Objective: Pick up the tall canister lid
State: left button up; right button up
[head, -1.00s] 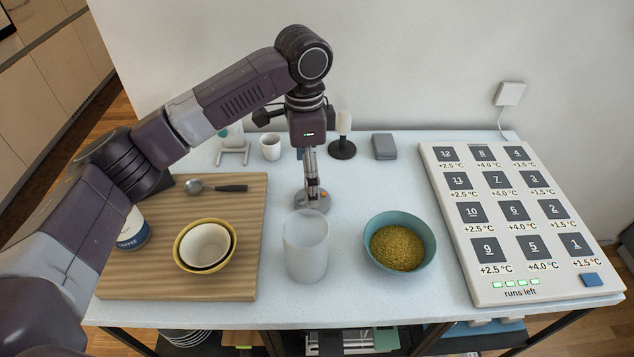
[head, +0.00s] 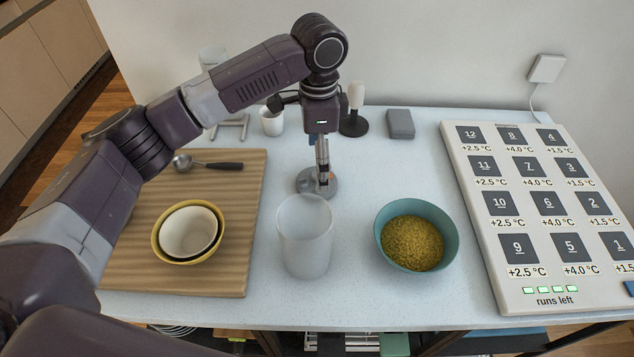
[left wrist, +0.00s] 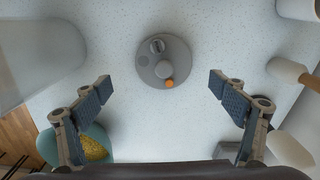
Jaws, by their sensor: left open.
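In the left wrist view the lid (left wrist: 163,60) shows whole, slightly beyond the fingertips of my open, empty left gripper (left wrist: 160,85). The canister (left wrist: 38,55) also shows there, at the upper left. My right gripper is not in view.
A teal bowl of yellow-green grains (head: 415,240) stands right of the canister. Nested bowls (head: 187,232) and a spoon (head: 205,164) lie on a wooden board (head: 226,270) at left. A white cup (head: 271,122), a black-based stand (head: 354,122) and a grey box (head: 400,124) stand behind.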

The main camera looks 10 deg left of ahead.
pick_arm(q)
jog(key=shift+f, duration=0.45)
jog(key=f, duration=0.1)
jog(key=f+p, duration=0.1)
jog(key=f, duration=0.3)
jog(key=shift+w+a, duration=0.15)
jog(key=shift+w, duration=0.15)
jog(key=c, duration=1.2)
jog(key=shift+c, duration=0.2)
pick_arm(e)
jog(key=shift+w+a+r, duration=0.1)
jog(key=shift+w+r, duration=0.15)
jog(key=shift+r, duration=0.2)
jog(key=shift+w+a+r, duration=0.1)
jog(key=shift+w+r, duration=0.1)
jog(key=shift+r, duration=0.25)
pick_arm(q)
jog(key=shift+r, duration=0.15)
